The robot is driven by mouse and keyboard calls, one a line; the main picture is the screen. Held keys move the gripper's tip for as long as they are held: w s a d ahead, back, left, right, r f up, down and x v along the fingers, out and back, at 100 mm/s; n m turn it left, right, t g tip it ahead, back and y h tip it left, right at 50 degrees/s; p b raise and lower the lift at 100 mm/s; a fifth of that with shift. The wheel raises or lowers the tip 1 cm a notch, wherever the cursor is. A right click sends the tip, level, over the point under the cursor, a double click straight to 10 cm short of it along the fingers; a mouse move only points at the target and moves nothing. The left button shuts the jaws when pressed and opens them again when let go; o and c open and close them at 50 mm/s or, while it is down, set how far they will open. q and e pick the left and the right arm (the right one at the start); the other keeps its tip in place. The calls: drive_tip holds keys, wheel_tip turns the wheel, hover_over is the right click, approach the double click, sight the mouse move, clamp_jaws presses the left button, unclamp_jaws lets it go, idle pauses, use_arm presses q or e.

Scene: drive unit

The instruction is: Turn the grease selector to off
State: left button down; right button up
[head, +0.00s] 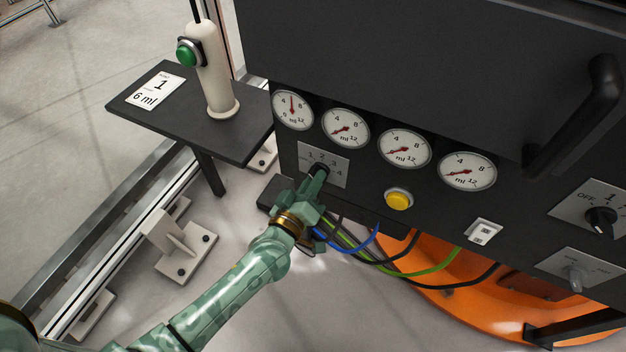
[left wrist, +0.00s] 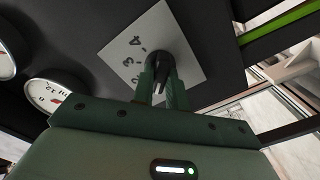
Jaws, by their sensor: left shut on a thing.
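The grease selector is a black knob on a light plate (head: 338,178) numbered up to 4, on the dark panel below the gauges. My left gripper (head: 318,177) is at the plate with its fingers around the knob, which is mostly hidden in the head view. In the left wrist view the two green fingers are shut on the black knob (left wrist: 161,68), in front of the numbered plate (left wrist: 128,40). Where the knob's pointer aims is not clear. My right gripper is not in view.
Several round gauges (head: 404,149) line the panel above. A yellow button (head: 398,199) and hanging cables (head: 375,247) are right of my gripper. Another black rotary switch (head: 600,220) marked OFF is far right. A dark shelf (head: 240,142) with a white post (head: 214,75) stands left.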

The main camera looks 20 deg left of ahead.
use_arm(q)
drive_tip(key=shift+f+n+p, duration=0.1)
drive_tip(key=shift+n+p, duration=0.95)
drive_tip(key=shift+n, duration=2.55)
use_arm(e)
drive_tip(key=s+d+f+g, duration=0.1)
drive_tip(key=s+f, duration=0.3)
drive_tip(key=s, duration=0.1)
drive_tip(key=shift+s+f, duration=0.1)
use_arm(q)
drive_tip(key=c, duration=1.4)
unclamp_jaws()
drive_tip(key=shift+s, duration=0.15)
